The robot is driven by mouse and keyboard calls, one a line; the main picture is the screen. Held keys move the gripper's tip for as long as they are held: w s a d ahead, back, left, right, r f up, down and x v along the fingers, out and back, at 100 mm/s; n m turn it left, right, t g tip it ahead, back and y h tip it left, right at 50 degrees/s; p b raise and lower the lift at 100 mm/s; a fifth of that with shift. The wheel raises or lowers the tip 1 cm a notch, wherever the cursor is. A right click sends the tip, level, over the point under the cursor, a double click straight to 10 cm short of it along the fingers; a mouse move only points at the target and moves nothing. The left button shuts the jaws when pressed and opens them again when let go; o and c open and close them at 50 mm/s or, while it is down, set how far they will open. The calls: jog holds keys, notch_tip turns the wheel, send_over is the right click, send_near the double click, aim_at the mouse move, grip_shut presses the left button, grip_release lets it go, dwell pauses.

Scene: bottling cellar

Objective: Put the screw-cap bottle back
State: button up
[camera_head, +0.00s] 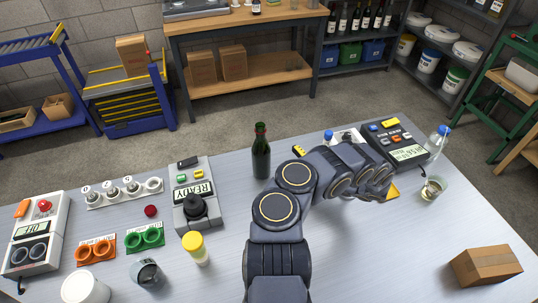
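A dark green bottle (261,158) with a reddish neck stands upright on the grey bench, left of my arm. I cannot tell which of these is the screw-cap bottle. My arm reaches up the middle and bends right. My gripper (378,188) is at its far end, low over the bench, beside a flat orange-yellow piece (391,193). It is apart from both bottles. Its fingers are mostly hidden, so its opening and any held thing are unclear.
A device reading READY (197,205) stands left of the green bottle. Orange (96,250) and green (145,237) ring holders and a yellow-capped jar (196,248) are front left. A dark keypad device (395,143) stands back right. A carton (485,266) lies front right, with clear bench left of it.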

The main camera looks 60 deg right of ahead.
jog(key=shift+s, duration=1.95)
